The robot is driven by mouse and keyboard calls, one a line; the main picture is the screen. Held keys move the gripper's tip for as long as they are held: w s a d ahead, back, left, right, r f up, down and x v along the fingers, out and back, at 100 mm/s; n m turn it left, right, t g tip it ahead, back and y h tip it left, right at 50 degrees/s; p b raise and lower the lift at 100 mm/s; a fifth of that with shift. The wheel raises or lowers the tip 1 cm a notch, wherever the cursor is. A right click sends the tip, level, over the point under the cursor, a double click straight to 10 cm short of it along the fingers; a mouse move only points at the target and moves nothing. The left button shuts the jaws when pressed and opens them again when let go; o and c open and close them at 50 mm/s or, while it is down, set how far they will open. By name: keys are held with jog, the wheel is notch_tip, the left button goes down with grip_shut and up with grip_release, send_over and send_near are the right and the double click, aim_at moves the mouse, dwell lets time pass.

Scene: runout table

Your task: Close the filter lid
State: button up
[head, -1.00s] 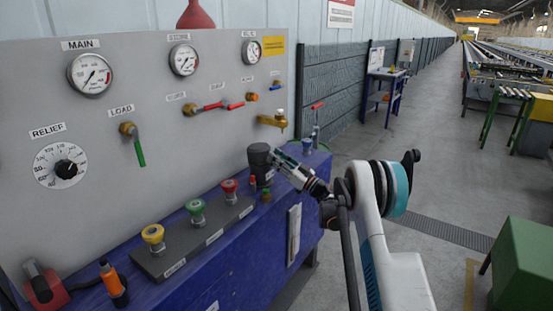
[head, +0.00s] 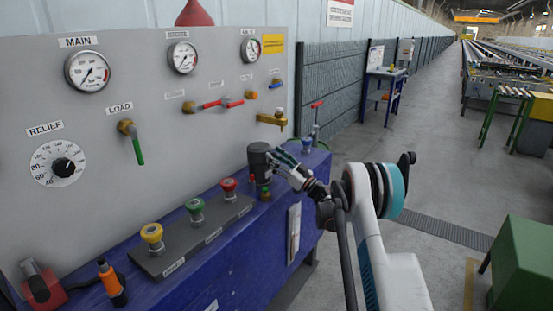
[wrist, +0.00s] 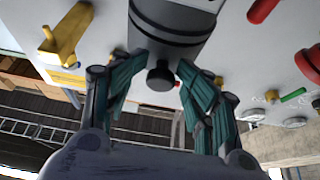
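A dark grey cylindrical housing, which looks like the filter (head: 259,163), stands at the far right end of the blue bench top. In the wrist view the dark banded cylinder (wrist: 172,22) fills the top centre, with a round black knob (wrist: 160,76) sticking out toward me. I cannot tell whether this banded part is the lid or the body, nor see the hinge. My gripper (head: 276,158) is just right of the housing. In the wrist view my gripper (wrist: 163,68) is open, with its teal fingers apart on either side of the knob. Contact is not clear.
Red (head: 229,184), green (head: 195,206) and yellow (head: 152,233) buttons line the bench front. A brass tap (head: 272,119) juts from the grey panel (head: 90,120) above the housing. A red-handled valve (head: 316,120) stands behind.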

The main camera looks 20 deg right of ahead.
jog(key=shift+a, duration=0.2)
jog(key=v, duration=1.2)
jog(key=shift+d, duration=0.15)
jog(key=shift+f, duration=0.1)
